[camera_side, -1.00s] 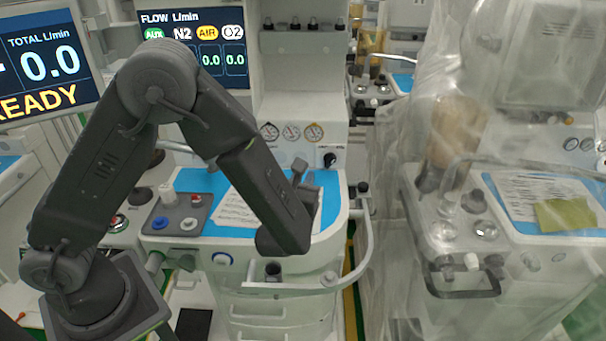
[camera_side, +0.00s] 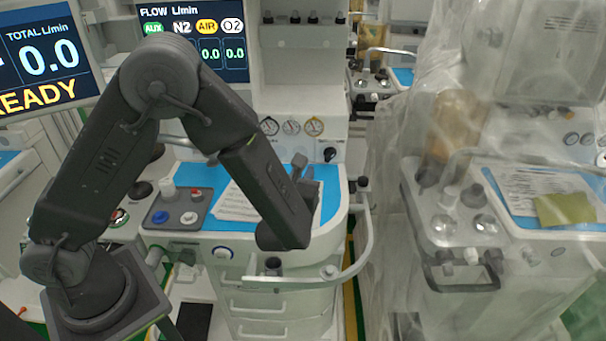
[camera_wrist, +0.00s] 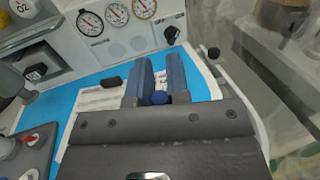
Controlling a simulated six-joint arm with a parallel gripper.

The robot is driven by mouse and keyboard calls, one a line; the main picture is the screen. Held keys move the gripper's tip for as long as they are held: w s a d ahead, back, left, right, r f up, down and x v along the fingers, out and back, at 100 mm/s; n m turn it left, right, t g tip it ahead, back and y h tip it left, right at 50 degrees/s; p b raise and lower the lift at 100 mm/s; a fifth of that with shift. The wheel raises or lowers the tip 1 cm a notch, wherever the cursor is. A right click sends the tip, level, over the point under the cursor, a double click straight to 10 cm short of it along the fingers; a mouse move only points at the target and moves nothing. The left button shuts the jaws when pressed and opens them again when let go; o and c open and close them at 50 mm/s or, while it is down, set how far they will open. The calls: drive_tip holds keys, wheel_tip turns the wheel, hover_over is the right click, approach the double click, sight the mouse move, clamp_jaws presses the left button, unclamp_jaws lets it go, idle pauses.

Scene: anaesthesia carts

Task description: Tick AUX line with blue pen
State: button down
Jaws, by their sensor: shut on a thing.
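The checklist paper (camera_side: 236,204) lies on the blue top of the middle cart. Its printed lines are too small to read, so I cannot tell the AUX line. Part of the paper (camera_wrist: 95,101) shows left of my gripper (camera_wrist: 161,76) in the wrist view. My gripper is shut on the blue pen (camera_wrist: 160,97), whose rounded blue end shows between the two fingers. The pen's tip is hidden, so I cannot tell whether it touches the paper. In the side view my gripper (camera_side: 305,172) is over the right part of the cart top, and the forearm hides part of the paper.
A grey panel (camera_side: 171,221) with blue, white and red knobs is on the cart's left. A curved rail (camera_side: 367,240) runs along its right. Gauges (camera_side: 291,127) and a flow screen (camera_side: 193,40) stand behind. A plastic-draped cart (camera_side: 462,270) is at right.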

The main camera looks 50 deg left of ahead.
drive_tip(key=shift+f, duration=0.5)
idle(0.5)
drive_tip(key=shift+w+d, duration=0.3)
drive_tip(key=shift+d, duration=0.05)
idle(1.1)
wheel_tip(320, 180, up, 7)
idle(1.0)
drive_tip(key=shift+f, duration=0.15)
idle(0.3)
drive_tip(key=shift+s+a+f, duration=0.15)
drive_tip(key=shift+a+f, duration=0.05)
drive_tip(key=shift+f, duration=1.15)
drive_tip(key=shift+s+a+f, duration=0.15)
drive_tip(key=shift+f, duration=1.2)
drive_tip(key=shift+f, duration=0.6)
